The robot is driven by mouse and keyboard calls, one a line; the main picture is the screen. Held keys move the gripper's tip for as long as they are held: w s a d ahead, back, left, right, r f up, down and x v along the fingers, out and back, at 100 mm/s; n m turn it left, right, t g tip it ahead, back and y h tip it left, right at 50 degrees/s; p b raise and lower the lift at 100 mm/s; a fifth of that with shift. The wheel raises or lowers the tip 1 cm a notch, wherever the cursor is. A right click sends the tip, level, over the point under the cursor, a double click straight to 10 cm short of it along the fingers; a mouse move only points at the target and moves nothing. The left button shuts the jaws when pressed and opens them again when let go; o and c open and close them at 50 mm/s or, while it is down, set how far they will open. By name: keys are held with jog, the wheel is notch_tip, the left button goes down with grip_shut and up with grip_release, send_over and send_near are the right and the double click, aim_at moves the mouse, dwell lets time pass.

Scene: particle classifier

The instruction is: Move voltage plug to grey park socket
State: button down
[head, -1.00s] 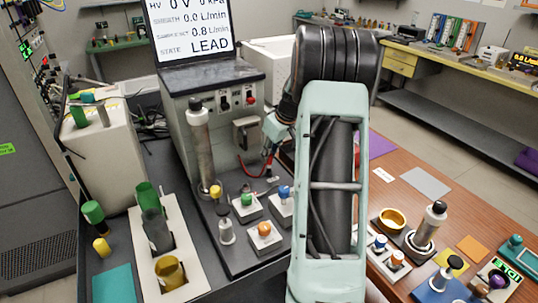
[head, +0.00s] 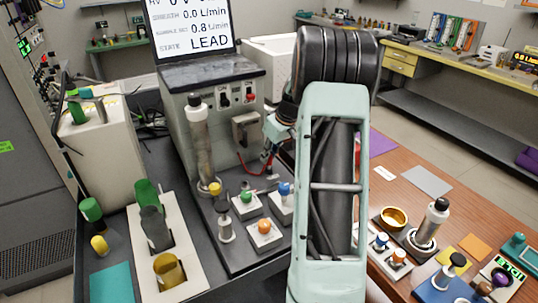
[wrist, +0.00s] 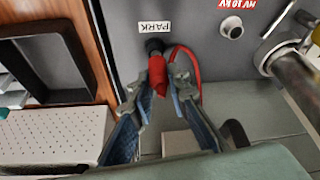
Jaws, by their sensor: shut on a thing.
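The red voltage plug (wrist: 157,76) is between my gripper's fingertips (wrist: 159,88) in the wrist view, with my gripper shut on it. Its far end meets the dark park socket (wrist: 154,46) under the PARK label; I cannot tell how deep it sits. A red cable (wrist: 190,56) loops to the right of the plug. In the head view my gripper (head: 270,138) is at the front right of the grey instrument (head: 212,130), partly behind my arm. The plug itself is not clear there.
A silver socket (wrist: 232,27) under a red high-voltage label is right of the park socket. A metal tube (wrist: 298,80) stands at right, close to the panel. A white perforated box (wrist: 58,133) is at left. Small knobbed blocks (head: 264,233) stand before the instrument.

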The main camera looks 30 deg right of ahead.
jog(key=shift+f+b, duration=0.7)
jog(key=shift+f, duration=0.15)
jog(key=c, duration=1.8)
grip_release()
jog(key=shift+o, duration=0.2)
jog(key=v, duration=1.2)
